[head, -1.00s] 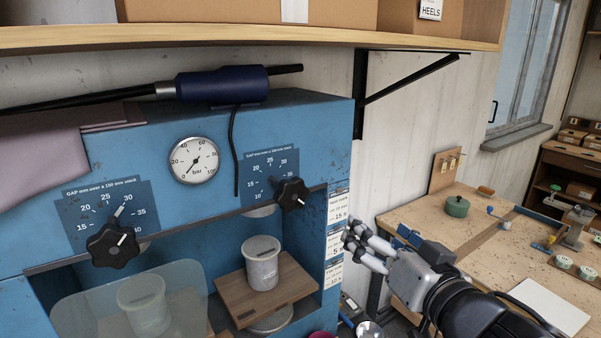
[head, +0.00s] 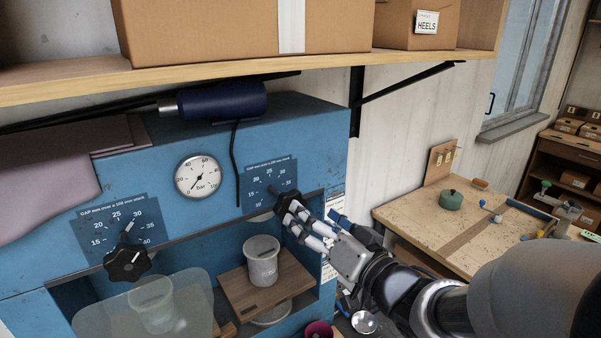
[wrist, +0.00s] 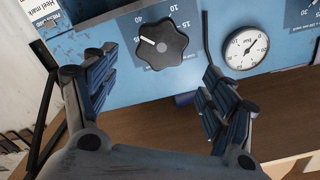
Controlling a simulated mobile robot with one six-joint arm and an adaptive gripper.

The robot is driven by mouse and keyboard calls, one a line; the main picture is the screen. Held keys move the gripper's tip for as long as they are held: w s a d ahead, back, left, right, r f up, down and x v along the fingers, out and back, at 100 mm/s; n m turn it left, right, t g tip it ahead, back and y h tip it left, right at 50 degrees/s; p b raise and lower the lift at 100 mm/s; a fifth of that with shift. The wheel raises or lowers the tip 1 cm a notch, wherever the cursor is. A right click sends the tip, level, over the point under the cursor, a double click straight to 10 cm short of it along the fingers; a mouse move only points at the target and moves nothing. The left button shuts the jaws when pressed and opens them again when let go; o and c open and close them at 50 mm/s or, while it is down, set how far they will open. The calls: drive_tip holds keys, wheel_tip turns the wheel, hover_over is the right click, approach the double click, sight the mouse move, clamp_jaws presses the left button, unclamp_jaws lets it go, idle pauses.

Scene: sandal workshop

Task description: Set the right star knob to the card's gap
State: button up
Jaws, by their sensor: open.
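The right star knob (head: 287,201) is black and sits below the right gap scale (head: 268,177) on the blue press. My gripper (head: 296,219) is in front of it and hides part of it. In the wrist view the right star knob (wrist: 163,46) shows whole, with a white pointer mark towards the picture's left. My open gripper (wrist: 153,72) has one finger on each side, below the knob in that picture, with no contact visible. White cards (head: 331,225) on the press's right edge are mostly hidden by my gripper; a card (wrist: 38,10) shows at the wrist view's corner, its gap unreadable.
The left star knob (head: 127,262) sits under its own scale, left of the pressure gauge (head: 198,175). A shelf (head: 230,74) with boxes overhangs the press. A grey cup (head: 262,262) stands on a wooden board in the press opening. A workbench (head: 420,215) is at the right.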

sight(291, 200)
drive_tip(key=x, duration=0.9)
drive_tip(key=shift+f, duration=0.1)
drive_tip(key=shift+s, duration=0.1)
drive_tip(key=shift+c, duration=0.4)
drive_tip(key=c, duration=1)
